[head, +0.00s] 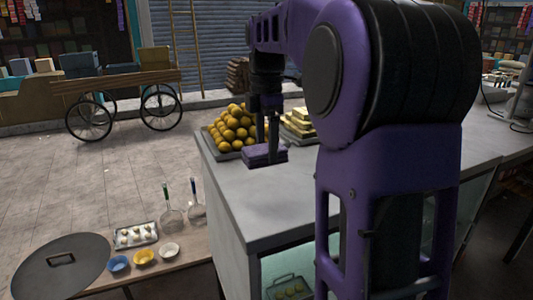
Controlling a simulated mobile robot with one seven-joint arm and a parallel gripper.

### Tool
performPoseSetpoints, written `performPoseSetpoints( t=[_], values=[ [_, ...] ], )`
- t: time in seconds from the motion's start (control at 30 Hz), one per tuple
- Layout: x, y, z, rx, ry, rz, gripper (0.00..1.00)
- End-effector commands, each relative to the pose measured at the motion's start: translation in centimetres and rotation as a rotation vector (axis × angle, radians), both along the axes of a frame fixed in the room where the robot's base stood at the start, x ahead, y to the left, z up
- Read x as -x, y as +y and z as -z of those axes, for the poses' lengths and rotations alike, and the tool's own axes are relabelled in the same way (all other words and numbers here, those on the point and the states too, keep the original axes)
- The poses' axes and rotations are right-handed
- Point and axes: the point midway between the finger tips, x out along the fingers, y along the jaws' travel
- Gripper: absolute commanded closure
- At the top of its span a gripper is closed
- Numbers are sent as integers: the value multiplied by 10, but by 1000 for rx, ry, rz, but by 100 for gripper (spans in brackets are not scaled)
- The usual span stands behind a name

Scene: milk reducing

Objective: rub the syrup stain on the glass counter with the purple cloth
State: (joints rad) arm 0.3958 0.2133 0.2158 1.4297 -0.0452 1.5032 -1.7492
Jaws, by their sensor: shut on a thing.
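The purple cloth (264,155) is a folded, flat pad on the grey counter top, in front of a tray of round orange-brown sweets. My gripper (273,150) points down with its dark fingers on the cloth and is shut on it. The cloth appears to be at or just above the counter surface; I cannot tell if it touches. The glass counter (240,193) has a pale grey top and a glass front. I see no syrup stain on the visible part; my arm hides the right part of the top.
The tray of sweets (232,127) and a tray of pale yellow blocks (299,124) stand close behind the cloth. The counter top in front of the cloth is clear. A lower table at left holds small bowls (144,257), a round lid (62,268) and strainers (172,218).

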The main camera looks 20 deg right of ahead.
Motion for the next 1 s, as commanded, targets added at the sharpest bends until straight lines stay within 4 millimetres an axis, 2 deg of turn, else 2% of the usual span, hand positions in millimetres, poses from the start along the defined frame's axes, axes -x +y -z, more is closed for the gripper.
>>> performPoseSetpoints(
  t=[0.13, 0.17, 0.3, 0.4, 1.0],
  values=[
    [0, 0, 0, 0, 0, 0, 86],
    [0, 0, 0, 0, 0, 0, 37],
    [0, 0, 0, 0, 0, 0, 62],
    [0, 0, 0, 0, 0, 0, 75],
    [0, 0, 1, 0, 0, 0, 75]
  ],
)
